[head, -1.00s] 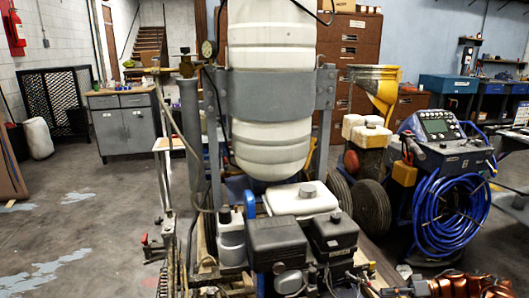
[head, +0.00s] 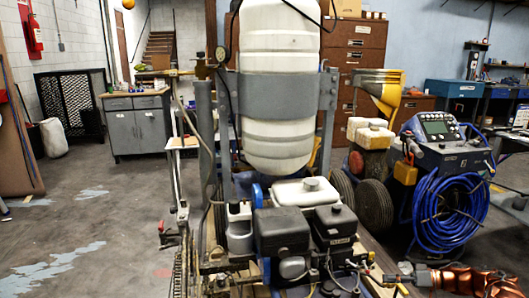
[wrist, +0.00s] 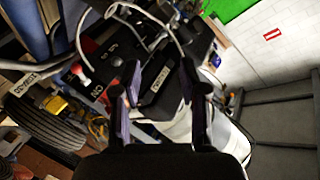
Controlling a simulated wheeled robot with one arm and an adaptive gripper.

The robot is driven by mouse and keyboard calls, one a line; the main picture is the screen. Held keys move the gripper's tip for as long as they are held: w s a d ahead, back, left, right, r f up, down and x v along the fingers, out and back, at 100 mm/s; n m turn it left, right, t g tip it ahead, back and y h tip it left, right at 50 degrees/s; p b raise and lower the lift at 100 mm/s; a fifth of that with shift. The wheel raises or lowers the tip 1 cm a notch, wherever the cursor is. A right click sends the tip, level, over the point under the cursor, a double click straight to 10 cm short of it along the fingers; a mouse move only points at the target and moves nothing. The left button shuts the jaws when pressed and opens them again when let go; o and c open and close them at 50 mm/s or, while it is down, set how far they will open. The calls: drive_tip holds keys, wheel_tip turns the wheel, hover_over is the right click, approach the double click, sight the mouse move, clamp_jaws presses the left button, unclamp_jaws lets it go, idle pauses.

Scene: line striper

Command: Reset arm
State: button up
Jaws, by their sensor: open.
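My gripper (wrist: 160,92) is open in the wrist view, with two dark fingers apart and nothing visibly held between them. Behind the fingers are a black engine housing with labels and a white rounded body, which the gripper partly hides. In the head view my copper-coloured arm (head: 475,280) lies low at the bottom right corner, its end pointing left towards the line striper's front. The line striper carries a large white tank (head: 278,85) in a grey metal band, with black engine covers (head: 282,232) below it. I cannot tell whether the fingers touch anything.
A machine with a coiled blue hose (head: 450,212) stands close at the right, beside black wheels (head: 374,208). A grey cabinet (head: 138,128) and a black grille (head: 70,105) stand at the back left. The floor (head: 90,235) at the left is mostly clear.

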drive_tip(key=w+r+m+t+h, duration=0.1)
drive_tip(key=w+r+t+h, duration=0.55)
drive_tip(key=w+r, duration=1.1)
wheel_tip(320, 180, up, 13)
drive_tip(key=w+d+m+t+h, duration=0.1)
drive_tip(key=d+m+t+h, duration=0.1)
drive_tip(key=m+t+h, duration=0.45)
drive_tip(key=s+a+f+n+g+h, duration=0.1)
drive_tip(key=s+a+f+g, duration=0.5)
drive_tip(key=s, duration=1.6)
drive_tip(key=s+a+f+n+g, duration=0.1)
drive_tip(key=s+a+f+g, duration=0.2)
drive_tip(key=s+a+g, duration=1.25)
drive_tip(key=s+a+f+n+t+h, duration=0.1)
drive_tip(key=s+a+f, duration=0.3)
drive_tip(key=s, duration=2.3)
drive_tip(key=s+p+v, duration=0.2)
drive_tip(key=p+v, duration=1)
drive_tip(key=s+d+r+p+v, duration=0.1)
drive_tip(key=s+p+v, duration=0.2)
drive_tip(key=p+v, duration=0.8)
drive_tip(key=shift+s+a+r+t+p, duration=0.15)
drive_tip(key=shift+s+r+t+p, duration=0.25)
drive_tip(key=shift+r, duration=0.5)
